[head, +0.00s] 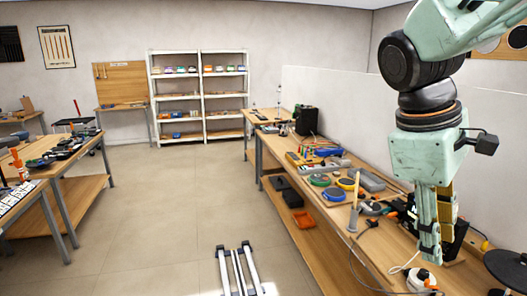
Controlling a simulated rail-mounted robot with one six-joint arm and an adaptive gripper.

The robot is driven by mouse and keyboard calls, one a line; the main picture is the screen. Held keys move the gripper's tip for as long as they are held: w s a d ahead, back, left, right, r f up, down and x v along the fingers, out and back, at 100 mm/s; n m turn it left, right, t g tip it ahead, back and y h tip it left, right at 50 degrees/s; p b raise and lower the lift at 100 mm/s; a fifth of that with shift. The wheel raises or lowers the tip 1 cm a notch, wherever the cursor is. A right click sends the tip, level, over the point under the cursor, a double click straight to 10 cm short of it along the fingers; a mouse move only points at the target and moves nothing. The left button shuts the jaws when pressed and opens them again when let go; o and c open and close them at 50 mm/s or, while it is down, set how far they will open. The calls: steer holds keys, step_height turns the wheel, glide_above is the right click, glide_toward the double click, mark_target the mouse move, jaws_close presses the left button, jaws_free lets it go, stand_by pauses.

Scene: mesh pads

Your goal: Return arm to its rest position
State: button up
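My arm comes in from the top right in the head view and hangs down over the long wooden workbench (375,238) on the right. My gripper (431,250) points down over that bench, among tools and parts. Its fingers are seen nearly edge-on, and I cannot tell whether they are open or shut. A yellowish piece and dark items show beside and behind the fingers; I cannot tell whether any of them touches the gripper.
Several round coloured pads (320,180) and tools cover the right bench. A black box (306,120) stands at its far end. White shelves (198,95) stand at the back. Another bench (72,150) is at the left. Floor rails (238,271) lie in front, and the middle floor is clear.

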steer(key=s+a+m+t+y, duration=0.3)
steer(key=s+a+m, duration=0.4)
steer(key=s+a, duration=0.4)
steer(key=shift+s+a+m+t+y, duration=0.25)
steer(key=shift+s+t+y, duration=0.2)
steer(key=shift+s, duration=1.55)
steer(key=shift+d, duration=0.1)
steer(key=shift+c, duration=1.1)
